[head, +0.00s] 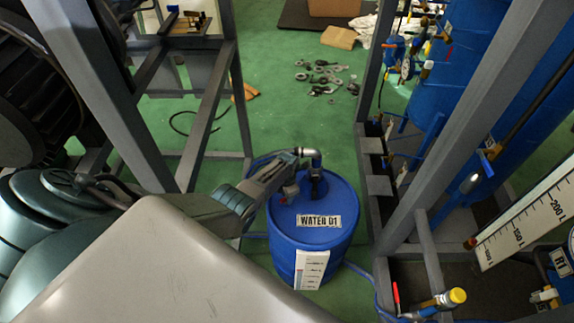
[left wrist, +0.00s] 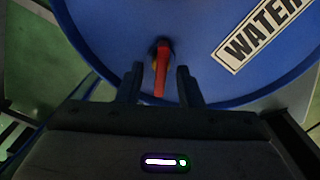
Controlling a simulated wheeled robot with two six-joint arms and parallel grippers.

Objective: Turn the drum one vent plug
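The blue drum (head: 340,203) labelled WATER 01 stands on the green floor in the middle of the head view. Its vent plug appears as a red handle (left wrist: 161,70) on the drum top in the left wrist view, with a dark round fitting at its upper end. My left gripper (left wrist: 160,78) is open, with one finger on each side of the red handle and visible gaps on both sides. In the head view, my left gripper (head: 290,178) is over the drum's left top edge and partly hides the plug. My right gripper is not in view.
A grey elbow pipe (head: 311,156) rises from the drum top close to my left gripper. Grey frame posts (head: 400,215) stand to the right and left. Loose metal parts (head: 322,75) lie on the floor behind. A yellow-capped valve (head: 457,296) is at front right.

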